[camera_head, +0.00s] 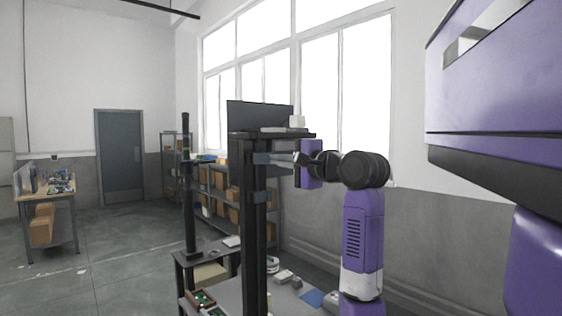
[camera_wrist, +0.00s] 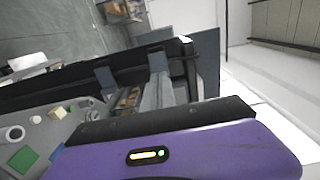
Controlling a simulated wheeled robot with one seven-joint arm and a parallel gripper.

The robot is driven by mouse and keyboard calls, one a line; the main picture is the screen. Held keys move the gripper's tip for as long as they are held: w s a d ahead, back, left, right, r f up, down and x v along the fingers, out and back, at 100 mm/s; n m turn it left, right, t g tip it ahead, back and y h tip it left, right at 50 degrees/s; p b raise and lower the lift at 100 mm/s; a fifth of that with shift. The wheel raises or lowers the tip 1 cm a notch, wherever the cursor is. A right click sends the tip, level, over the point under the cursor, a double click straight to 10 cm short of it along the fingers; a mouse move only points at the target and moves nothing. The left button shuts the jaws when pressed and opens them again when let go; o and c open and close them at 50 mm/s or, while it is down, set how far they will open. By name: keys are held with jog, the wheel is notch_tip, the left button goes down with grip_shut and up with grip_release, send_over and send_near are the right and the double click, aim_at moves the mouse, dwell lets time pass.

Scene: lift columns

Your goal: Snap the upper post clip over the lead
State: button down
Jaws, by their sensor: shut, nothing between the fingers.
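The black post (camera_head: 255,240) stands upright in the middle of the head view and runs slantwise across the wrist view (camera_wrist: 60,88). The upper post clip (camera_head: 260,158) is a small blue-grey piece near the post's top. It also seems to show in the wrist view (camera_wrist: 157,60). A second, lower clip (camera_head: 259,197) sits below it. My gripper (camera_head: 275,158) is shut and empty, with its grey fingertips right at the upper clip. I cannot tell whether they touch it. In the wrist view the fingers (camera_wrist: 158,92) reach toward the post. I cannot make out the lead.
A dark monitor-like panel (camera_head: 260,116) stands behind the post's top. A second black post (camera_head: 188,200) stands further left. Small parts and a green square (camera_wrist: 22,158) lie on the bench below. Shelves with boxes (camera_head: 222,185) line the window wall. The floor at left is open.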

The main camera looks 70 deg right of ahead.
jog(key=shift+w+a, duration=0.1)
jog(key=v, duration=0.7)
dwell(0.7)
jog(key=shift+r, duration=0.1)
dwell(0.5)
